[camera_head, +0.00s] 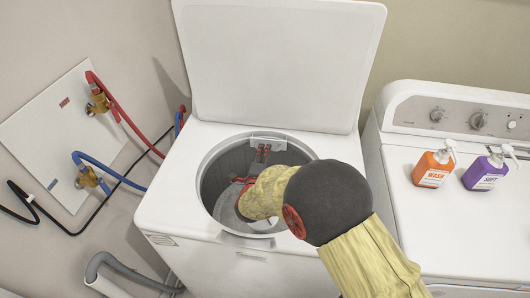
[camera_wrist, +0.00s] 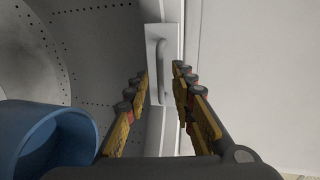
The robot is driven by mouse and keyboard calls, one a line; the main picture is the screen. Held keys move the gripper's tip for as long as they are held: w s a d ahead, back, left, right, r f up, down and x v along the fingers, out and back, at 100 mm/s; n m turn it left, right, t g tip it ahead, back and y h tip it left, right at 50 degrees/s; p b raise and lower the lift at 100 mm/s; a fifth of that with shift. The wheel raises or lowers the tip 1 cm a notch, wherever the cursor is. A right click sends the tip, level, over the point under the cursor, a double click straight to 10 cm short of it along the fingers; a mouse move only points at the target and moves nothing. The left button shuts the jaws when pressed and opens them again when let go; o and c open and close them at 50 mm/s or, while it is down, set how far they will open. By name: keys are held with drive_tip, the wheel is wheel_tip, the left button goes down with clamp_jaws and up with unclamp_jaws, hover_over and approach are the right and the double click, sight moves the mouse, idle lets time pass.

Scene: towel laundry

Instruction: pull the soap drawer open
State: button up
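The soap drawer (camera_head: 269,141) is a small white piece at the far rim of the washer's tub opening. In the wrist view its white front (camera_wrist: 154,32) has a raised vertical handle (camera_wrist: 161,58). My gripper (camera_head: 263,153) reaches down over the opening, with its red finger parts just in front of the drawer. In the wrist view my gripper (camera_wrist: 160,75) is open, with one yellow finger on each side of the handle. I cannot tell whether the fingers touch it. How far the drawer stands out is unclear.
The white washer (camera_head: 182,182) has its lid (camera_head: 280,65) raised behind the opening. A blue hollow round object (camera_wrist: 45,140) is at lower left in the wrist view. A dryer (camera_head: 455,235) at right holds orange (camera_head: 433,170) and purple (camera_head: 485,173) bottles. Hoses (camera_head: 120,115) hang at left.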

drive_tip(key=v, duration=1)
